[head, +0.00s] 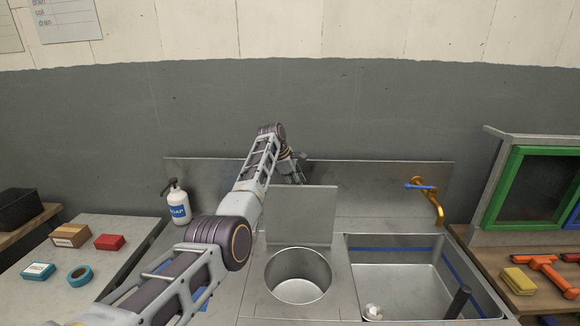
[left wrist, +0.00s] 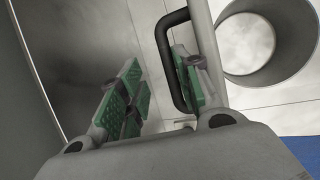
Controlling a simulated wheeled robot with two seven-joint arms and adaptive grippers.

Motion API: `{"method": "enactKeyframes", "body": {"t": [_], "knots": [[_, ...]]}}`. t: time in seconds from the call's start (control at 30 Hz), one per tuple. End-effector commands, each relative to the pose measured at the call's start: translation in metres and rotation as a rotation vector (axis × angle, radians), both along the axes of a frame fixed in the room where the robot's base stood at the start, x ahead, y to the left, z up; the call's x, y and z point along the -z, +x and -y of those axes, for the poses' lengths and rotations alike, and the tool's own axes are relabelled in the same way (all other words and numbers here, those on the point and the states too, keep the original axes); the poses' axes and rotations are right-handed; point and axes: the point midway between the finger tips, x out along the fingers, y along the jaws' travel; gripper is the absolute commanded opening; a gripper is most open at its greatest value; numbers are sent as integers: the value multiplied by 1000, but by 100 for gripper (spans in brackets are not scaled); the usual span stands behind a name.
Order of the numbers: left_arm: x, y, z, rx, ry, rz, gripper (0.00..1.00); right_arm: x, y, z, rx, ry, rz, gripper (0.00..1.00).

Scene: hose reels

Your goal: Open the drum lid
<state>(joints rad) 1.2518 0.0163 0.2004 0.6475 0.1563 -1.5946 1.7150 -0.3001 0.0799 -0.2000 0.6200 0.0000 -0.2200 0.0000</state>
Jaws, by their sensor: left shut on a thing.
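The drum lid (head: 302,212) is a flat grey metal plate standing upright behind the round drum opening (head: 298,276), which is uncovered and shows a bare metal inside. My left gripper (head: 297,170) is behind the lid near its top edge, partly hidden in the head view. In the left wrist view, the black lid handle (left wrist: 163,48) runs between the green-padded fingers of my left gripper (left wrist: 158,92), which is shut on it. The lid shows nearly edge-on there, with the drum opening (left wrist: 250,45) beyond. My right gripper is not in view.
A sink basin (head: 405,285) with a brass tap (head: 437,203) lies right of the drum. A soap bottle (head: 177,203) stands at the left by the metal backsplash (head: 385,190). Side tables hold small boxes (head: 70,236), blue tape (head: 80,276) and a yellow sponge (head: 518,281).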

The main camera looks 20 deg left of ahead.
Motion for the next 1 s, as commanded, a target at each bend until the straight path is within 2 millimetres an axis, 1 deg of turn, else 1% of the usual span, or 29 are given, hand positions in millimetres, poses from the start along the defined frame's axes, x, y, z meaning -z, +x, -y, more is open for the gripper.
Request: {"method": "enactKeyframes", "body": {"t": [0.03,0.2,0.4,0.6,1.0], "knots": [[-33,6,-12,-16,6,51,21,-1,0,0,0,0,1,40],[-50,-2,-17,-15,5,52,21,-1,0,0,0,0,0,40],[-66,-11,-20,-10,3,43,21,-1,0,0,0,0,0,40],[-76,-17,-22,-9,3,41,21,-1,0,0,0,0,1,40],[-77,-18,-22,-7,2,38,21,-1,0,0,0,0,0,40]]}}
